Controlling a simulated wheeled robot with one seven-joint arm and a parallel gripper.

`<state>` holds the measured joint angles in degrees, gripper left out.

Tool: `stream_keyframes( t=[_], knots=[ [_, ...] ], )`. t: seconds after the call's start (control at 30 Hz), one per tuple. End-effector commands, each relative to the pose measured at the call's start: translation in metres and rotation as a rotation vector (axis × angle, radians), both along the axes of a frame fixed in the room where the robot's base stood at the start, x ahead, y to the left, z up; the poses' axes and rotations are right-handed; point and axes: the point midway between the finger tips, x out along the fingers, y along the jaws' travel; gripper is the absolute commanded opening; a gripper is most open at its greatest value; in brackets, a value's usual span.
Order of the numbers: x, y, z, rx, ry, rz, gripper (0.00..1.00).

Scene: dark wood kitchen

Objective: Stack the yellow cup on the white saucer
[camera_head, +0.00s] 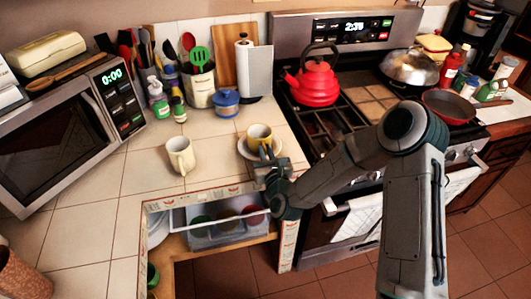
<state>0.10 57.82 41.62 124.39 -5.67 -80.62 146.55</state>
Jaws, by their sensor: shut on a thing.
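The yellow cup (257,133) is upright near the right end of the tiled counter, beside the stove. The white saucer (243,152) lies on the counter under it in the picture. The cup covers part of the saucer, and I cannot tell whether the cup's base touches it. My gripper (267,155) comes from the front right and is shut on the near side of the yellow cup. The fingers are small and partly blend with the cup and saucer.
A cream mug (181,156) stands on the counter to the left. A blue lidded pot (227,103) stands behind the saucer. A red kettle (314,82) sits on the stove to the right. An open drawer (222,232) with bowls is below the counter's front edge.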

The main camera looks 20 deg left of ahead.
Motion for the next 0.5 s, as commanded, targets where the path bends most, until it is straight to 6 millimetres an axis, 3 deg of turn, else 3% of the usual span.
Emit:
stream_keyframes(
  t=[0.03, 0.13, 0.5],
  knots=[
    [0.0001, 0.0, -0.0022, 0.001, -0.001, 0.0, 0.0],
    [-0.0001, 0.0, -0.0012, 0.0, 0.0, 0.0, 0.32],
    [-0.0003, 0.0003, 0.0021, 0.0, 0.0, 0.001, 0.32]
  ],
)
